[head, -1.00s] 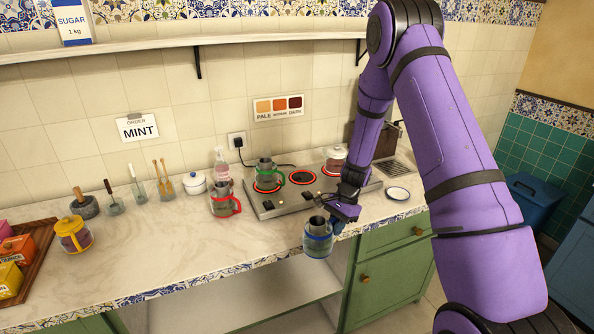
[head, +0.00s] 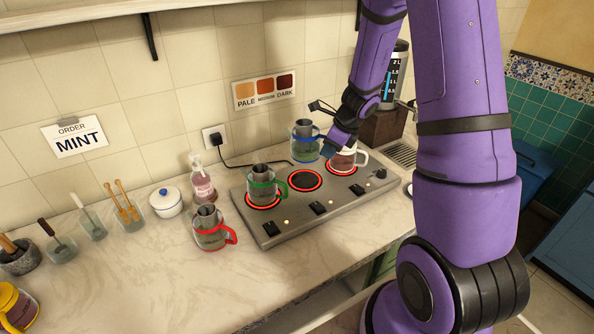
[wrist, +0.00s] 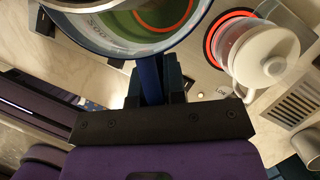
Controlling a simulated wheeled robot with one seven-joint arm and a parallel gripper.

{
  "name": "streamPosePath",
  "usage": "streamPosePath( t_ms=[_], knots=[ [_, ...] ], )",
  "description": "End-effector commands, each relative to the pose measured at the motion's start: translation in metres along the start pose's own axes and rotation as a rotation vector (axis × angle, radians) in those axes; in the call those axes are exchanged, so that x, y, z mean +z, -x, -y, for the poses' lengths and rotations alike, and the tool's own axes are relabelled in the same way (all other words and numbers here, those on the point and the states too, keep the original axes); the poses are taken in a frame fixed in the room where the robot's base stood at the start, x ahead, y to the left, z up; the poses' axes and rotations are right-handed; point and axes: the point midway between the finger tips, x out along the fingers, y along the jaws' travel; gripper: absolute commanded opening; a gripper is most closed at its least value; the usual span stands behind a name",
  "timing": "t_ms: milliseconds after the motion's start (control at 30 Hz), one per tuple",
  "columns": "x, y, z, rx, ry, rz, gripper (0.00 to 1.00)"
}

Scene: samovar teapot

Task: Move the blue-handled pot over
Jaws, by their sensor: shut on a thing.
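The blue-handled pot (head: 305,146) is a clear glass pot with a blue band and a grey inner cylinder. My gripper (head: 328,142) is shut on its blue handle (wrist: 150,78), on the pot's right side in the head view. The pot is held up in the air above the hob (head: 318,207). In the wrist view a glowing ring shows through the pot's glass (wrist: 115,40). The middle burner (head: 305,181) glows red at its rim and has nothing on it. The pot's height above it is hard to judge.
The green-handled pot (head: 262,187) stands on the left burner. The white-handled pot (head: 344,160) stands on the right burner, close to my gripper; it also shows in the wrist view (wrist: 265,55). The red-handled pot (head: 209,230) stands on the counter left of the hob.

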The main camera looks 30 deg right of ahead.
Motion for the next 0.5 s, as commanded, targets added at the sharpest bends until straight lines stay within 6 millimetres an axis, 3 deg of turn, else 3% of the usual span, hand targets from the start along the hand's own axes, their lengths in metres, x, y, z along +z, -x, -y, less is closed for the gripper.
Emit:
streamPosePath(
  t_ms=[500],
  knots=[
    [-0.023,-0.052,0.000,-0.006,-0.018,0.000,0.00]
  ],
)
